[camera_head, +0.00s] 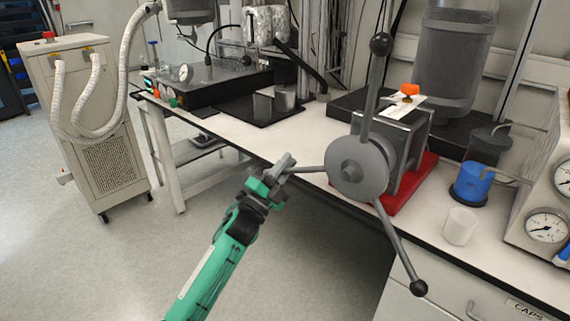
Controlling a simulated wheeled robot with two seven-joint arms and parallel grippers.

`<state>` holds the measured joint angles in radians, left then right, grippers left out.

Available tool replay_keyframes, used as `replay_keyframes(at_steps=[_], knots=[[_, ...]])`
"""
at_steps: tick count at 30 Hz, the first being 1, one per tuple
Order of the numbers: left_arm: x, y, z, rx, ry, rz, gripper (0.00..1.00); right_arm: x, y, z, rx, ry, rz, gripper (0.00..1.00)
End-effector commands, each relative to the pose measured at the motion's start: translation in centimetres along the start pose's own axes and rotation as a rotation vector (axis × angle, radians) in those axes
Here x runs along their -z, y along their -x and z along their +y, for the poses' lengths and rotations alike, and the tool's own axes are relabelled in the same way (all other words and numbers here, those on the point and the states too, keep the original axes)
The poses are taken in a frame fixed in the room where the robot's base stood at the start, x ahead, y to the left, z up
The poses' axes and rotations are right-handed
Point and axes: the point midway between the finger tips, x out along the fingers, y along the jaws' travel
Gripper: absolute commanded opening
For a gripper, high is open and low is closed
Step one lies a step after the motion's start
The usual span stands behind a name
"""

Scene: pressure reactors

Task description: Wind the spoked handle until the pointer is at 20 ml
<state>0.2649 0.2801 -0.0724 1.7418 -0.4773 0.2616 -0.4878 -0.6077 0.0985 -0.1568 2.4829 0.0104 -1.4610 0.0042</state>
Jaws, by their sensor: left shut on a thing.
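The spoked handle (357,169) is a grey hub with three visible spokes on the front of a grey metal block (400,140), which stands on a red base (412,188). One spoke points up to a black ball, one points down right to another black ball, and one points left. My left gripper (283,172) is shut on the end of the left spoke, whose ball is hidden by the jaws. An orange knob (410,90) sits on a pale plate (408,104) on the block. I cannot make out a pointer or a 20 ml mark. My right gripper is not in view.
A white cup (460,226) and a blue-and-black device (472,184) stand right of the handle on the white bench (250,138). A gauge box (545,205) is at the right edge. A wheeled cabinet (105,130) stands at left. The floor in front is clear.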

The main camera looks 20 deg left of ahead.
Motion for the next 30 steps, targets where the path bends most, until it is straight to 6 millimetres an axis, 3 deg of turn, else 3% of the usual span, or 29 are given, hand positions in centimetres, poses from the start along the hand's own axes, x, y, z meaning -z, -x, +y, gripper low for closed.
replay_keyframes(at_steps=[8,9,12,23,30], knots=[[0.0,0.1,0.2,-0.003,0.001,-0.001,0.0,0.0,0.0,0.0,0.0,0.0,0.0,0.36],[0.0,0.1,0.2,-0.003,0.001,-0.001,0.18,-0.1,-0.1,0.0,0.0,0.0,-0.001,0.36],[0.0,0.1,0.1,-0.002,0.0,-0.001,0.36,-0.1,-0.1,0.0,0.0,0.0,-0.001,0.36],[0.0,0.4,0.1,-0.001,0.0,0.0,0.36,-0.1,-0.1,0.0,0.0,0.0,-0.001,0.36],[0.0,3.7,0.2,-0.003,0.0,-0.002,0.36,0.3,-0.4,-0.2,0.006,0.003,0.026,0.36]])
